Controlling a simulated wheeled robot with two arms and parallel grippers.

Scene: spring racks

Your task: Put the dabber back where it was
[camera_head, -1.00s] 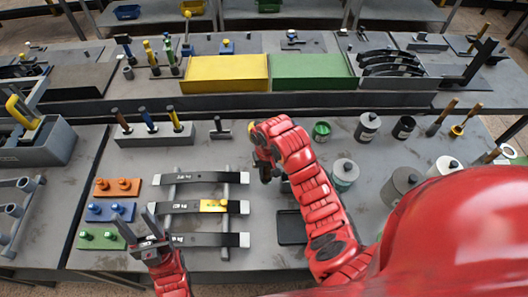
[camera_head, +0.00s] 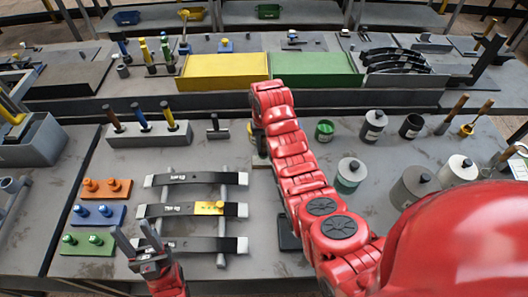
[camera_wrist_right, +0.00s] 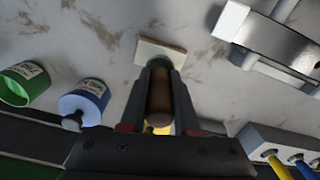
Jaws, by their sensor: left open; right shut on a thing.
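My right gripper (camera_wrist_right: 164,74) is shut on the dabber (camera_wrist_right: 158,104), whose brown handle shows between the fingers in the right wrist view. A small teal part shows just past the fingertips, over a cream tile (camera_wrist_right: 154,48) on the bench. I cannot tell whether the dabber touches the tile. In the head view my right arm hides most of this gripper and the dabber. My left gripper (camera_head: 136,240) is open and empty, near the front left of the leaf spring rack (camera_head: 222,260).
A block with file handles (camera_head: 150,137) is at the left. Orange (camera_head: 107,190), blue (camera_head: 97,216) and green (camera_head: 88,243) pegged plates lie left of the springs.

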